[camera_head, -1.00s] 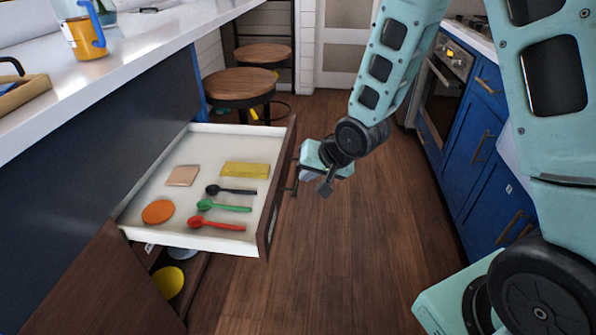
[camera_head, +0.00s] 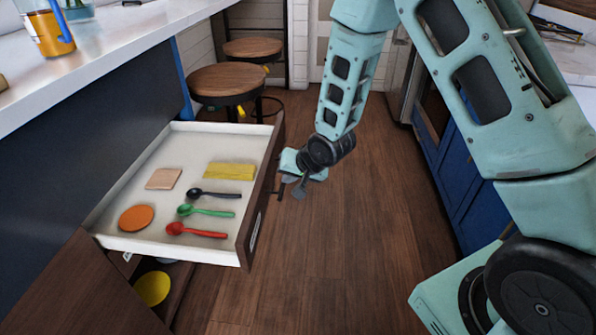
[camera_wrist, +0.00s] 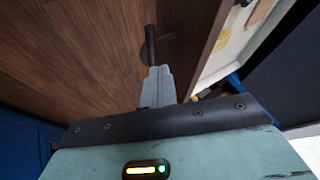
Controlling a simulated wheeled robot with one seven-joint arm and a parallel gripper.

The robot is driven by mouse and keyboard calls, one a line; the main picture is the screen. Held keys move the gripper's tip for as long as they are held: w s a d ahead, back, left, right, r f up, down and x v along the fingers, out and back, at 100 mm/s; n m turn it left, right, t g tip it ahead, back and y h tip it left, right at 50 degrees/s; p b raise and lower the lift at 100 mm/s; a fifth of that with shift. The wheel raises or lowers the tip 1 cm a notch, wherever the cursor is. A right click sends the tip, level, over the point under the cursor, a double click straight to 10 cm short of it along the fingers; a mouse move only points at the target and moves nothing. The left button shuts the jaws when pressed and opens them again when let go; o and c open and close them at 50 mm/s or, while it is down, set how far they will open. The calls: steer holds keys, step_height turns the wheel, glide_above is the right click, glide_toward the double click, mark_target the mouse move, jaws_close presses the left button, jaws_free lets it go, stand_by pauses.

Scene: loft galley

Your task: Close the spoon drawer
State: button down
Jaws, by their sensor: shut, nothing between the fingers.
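The spoon drawer (camera_head: 120,243) is pulled out from the island on the left in the head view. A dark spoon (camera_head: 214,194), a green spoon (camera_head: 205,211) and a red spoon (camera_head: 196,231) lie in it. Its brown front faces right and carries a dark bar handle (camera_head: 279,187). My gripper (camera_head: 284,180) is shut and empty, beside the drawer front at the handle. In the wrist view the shut fingers (camera_wrist: 158,86) point toward the dark handle (camera_wrist: 151,45); I cannot tell whether they touch it.
Also in the drawer are an orange disc (camera_head: 136,218), a tan square (camera_head: 163,179) and a yellow cloth (camera_head: 229,171). A lower compartment holds a yellow plate (camera_head: 152,288). Round stools (camera_head: 221,84) stand behind the drawer. The wooden floor (camera_head: 330,265) is clear; blue cabinets (camera_head: 460,180) line the right.

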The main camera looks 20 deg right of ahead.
mark_target(266, 182)
steer(key=shift+w+a+f, duration=0.1)
steer(key=shift+w+a, duration=0.45)
steer(key=shift+a, duration=0.35)
steer(key=shift+w+a+f, duration=0.1)
steer(key=shift+w+a, duration=0.45)
steer(key=shift+a, duration=0.35)
steer(key=shift+a, duration=0.1)
